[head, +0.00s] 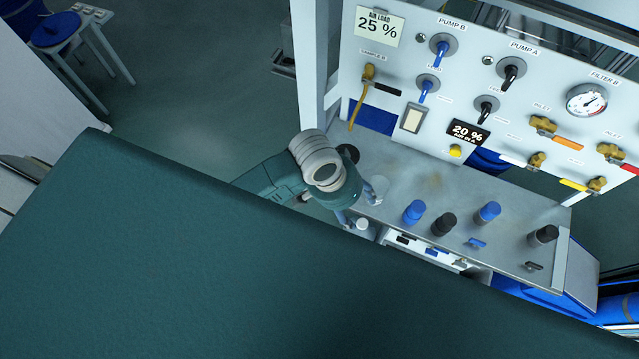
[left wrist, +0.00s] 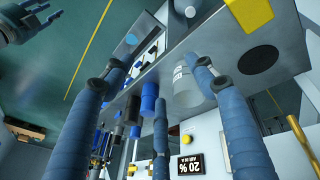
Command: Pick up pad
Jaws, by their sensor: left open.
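A yellow block with a pale grey part (left wrist: 248,14), which may be the pad, lies on the grey bench top at the upper edge of the left wrist view. In the head view I cannot make it out; my left arm covers that part of the bench. My left gripper (left wrist: 158,76) is open, its blue-wrapped fingers spread with nothing between them. In the head view the left gripper (head: 362,205) is over the bench's near left edge. Part of what seems to be my right gripper (left wrist: 32,20) shows in the left wrist view's upper left corner.
A grey labelled cylinder (left wrist: 187,86) stands close to one left finger. A black disc (left wrist: 258,60) lies on the bench (head: 440,185). Blue and black capped bottles (head: 443,224) stand to the right. The valve panel (head: 400,60) rises behind.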

